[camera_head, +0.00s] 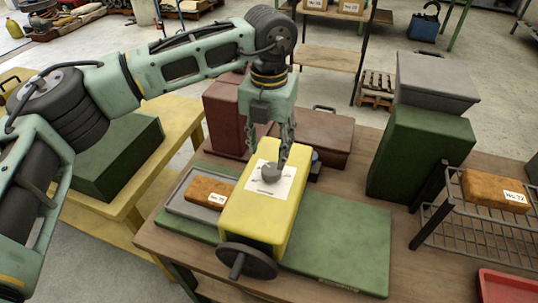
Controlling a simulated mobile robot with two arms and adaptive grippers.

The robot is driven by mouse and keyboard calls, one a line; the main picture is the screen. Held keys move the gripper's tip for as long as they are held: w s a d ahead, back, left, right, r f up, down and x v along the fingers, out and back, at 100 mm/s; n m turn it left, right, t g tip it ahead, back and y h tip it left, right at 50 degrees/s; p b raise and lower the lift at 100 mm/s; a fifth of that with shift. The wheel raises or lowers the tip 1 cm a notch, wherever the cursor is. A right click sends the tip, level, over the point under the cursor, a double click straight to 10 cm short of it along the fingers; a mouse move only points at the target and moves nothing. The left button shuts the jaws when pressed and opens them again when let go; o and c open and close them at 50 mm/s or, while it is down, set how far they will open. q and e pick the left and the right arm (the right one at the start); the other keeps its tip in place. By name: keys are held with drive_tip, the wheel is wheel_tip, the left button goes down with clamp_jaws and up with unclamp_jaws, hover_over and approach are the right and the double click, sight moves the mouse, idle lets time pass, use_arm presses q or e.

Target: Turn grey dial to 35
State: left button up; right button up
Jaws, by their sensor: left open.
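The grey dial (271,172) sits on a white paper scale (266,190) on the top of a yellow machine (262,219). The marks on the scale are too small to read, so I cannot tell the dial's setting. My left gripper (284,150) points down just above and behind the dial, with its fingers apart. I cannot tell whether a fingertip touches the dial. A dark handwheel (246,262) is on the machine's front. My right gripper is not in view.
The machine stands on a green mat (345,240) on a brown table. A grey tray with an orange-brown block (207,191) is left of it. Dark red boxes (321,137) stand behind. A green box (420,152) and a wire rack (470,235) stand right.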

sight(268, 167)
use_arm(q)
wheel_tip(268, 167, down, 6)
drive_tip(key=shift+f+p, duration=0.2)
drive_tip(key=shift+p, duration=0.65)
drive_tip(key=c, duration=1.1)
drive_tip(key=shift+o, duration=0.2)
drive_tip(key=shift+w+f+m+b, duration=0.15)
drive_tip(key=shift+m+b, duration=0.15)
drive_tip(key=shift+b, duration=0.7)
drive_tip(key=shift+r, duration=0.25)
drive_tip(key=o, duration=1.1)
drive_tip(key=shift+a, duration=0.1)
drive_tip(key=shift+c, duration=0.2)
